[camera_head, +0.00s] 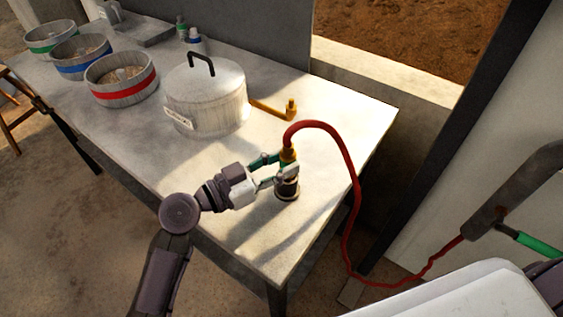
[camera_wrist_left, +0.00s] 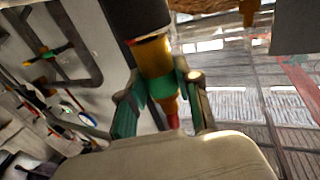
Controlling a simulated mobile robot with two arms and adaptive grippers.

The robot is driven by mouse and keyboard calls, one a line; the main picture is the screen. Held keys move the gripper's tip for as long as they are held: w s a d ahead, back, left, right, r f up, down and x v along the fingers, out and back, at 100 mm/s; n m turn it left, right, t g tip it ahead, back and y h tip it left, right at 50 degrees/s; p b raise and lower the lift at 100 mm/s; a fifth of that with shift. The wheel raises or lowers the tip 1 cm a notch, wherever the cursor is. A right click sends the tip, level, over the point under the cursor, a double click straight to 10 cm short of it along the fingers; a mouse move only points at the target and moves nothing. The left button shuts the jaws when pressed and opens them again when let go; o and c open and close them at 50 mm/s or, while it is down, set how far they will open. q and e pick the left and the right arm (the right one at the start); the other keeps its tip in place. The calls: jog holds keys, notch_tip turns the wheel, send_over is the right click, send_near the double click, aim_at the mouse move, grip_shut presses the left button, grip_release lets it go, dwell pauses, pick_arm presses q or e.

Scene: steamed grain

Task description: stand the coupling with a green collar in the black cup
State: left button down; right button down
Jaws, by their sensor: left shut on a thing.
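My left gripper (camera_head: 283,168) is shut on the coupling (camera_head: 288,155), a brass piece with a red hose running from its top. In the left wrist view the brass coupling (camera_wrist_left: 155,57) and its green collar (camera_wrist_left: 161,86) show between my two fingers (camera_wrist_left: 160,95). The black cup (camera_head: 287,188) stands near the table's front right edge, directly below the coupling in the head view. The cup (camera_wrist_left: 138,17) fills the top of the wrist view, against the coupling's brass end. I cannot tell how far the end is inside it.
A lidded pot (camera_head: 205,100) stands behind the gripper, with a yellow angled piece (camera_head: 275,110) beside it. Several banded tubs (camera_head: 123,80) stand at the back left. The red hose (camera_head: 350,215) loops off the table's right edge. The table (camera_head: 130,135) is bare at front left.

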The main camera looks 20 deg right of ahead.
pick_arm(q)
jog(key=shift+a+f+b, duration=0.15)
jog(key=shift+a+b, duration=0.1)
jog(key=shift+b, duration=0.25)
pick_arm(e)
jog(key=shift+f, duration=0.35)
